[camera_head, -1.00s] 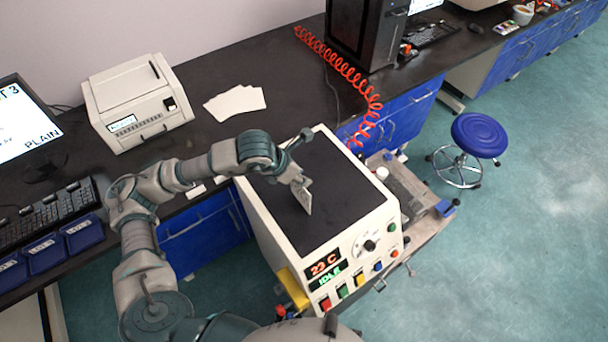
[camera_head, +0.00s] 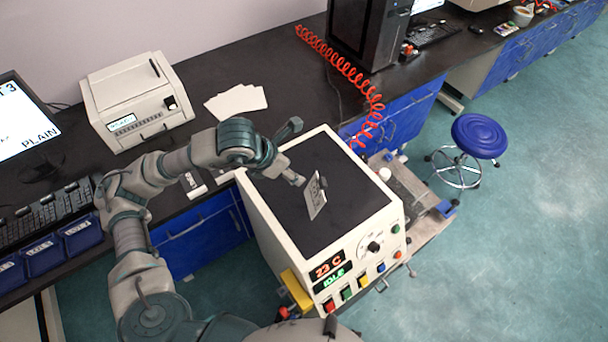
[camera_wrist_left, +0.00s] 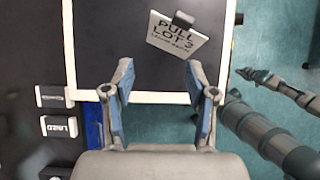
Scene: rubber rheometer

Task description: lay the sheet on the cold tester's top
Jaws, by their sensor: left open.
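The sheet (camera_head: 316,197) is a small pale card with a dark clip on one edge. The tester's display reads 23 C and IDLE. My left gripper (camera_head: 301,181) is just left of the sheet; in the left wrist view its fingers (camera_wrist_left: 159,95) are apart with nothing between them.
A white printer-like machine (camera_head: 138,105) and several white sheets (camera_head: 236,102) are on the bench behind. A red coiled hose (camera_head: 345,78) runs near the tester's back. A side table (camera_head: 425,195) adjoins its right side. A blue stool (camera_head: 479,135) stands on open floor.

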